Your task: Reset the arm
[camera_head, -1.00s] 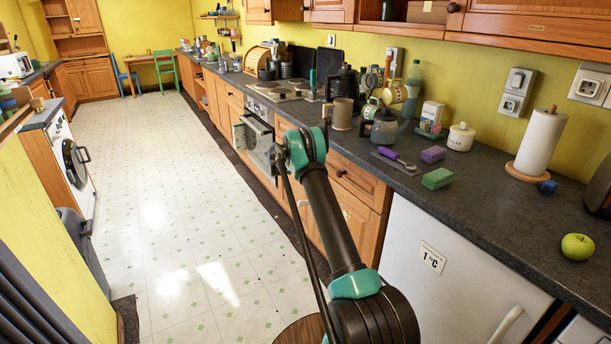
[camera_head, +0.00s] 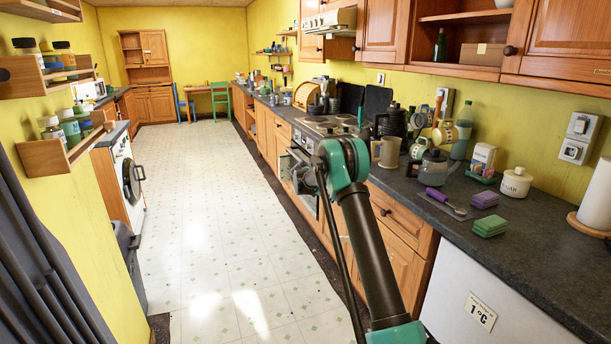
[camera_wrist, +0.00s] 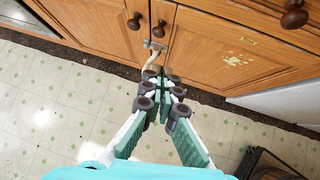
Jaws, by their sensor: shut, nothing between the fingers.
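My gripper (camera_wrist: 165,95) is in the wrist view, with its teal-and-grey fingers together and nothing held between them. It points at the wooden cabinet doors (camera_wrist: 215,58) and appears apart from them, above the pale tiled floor (camera_wrist: 60,125). In the head view my arm (camera_head: 375,240) rises from the bottom right, bent at a teal joint.
The dark counter (camera_head: 545,250) runs along the right, holding a green sponge (camera_head: 489,227), a purple sponge (camera_head: 485,200), a sugar pot (camera_head: 516,183) and a kettle (camera_head: 433,168). A washing machine (camera_head: 128,180) stands at left. The floor between (camera_head: 215,220) is clear.

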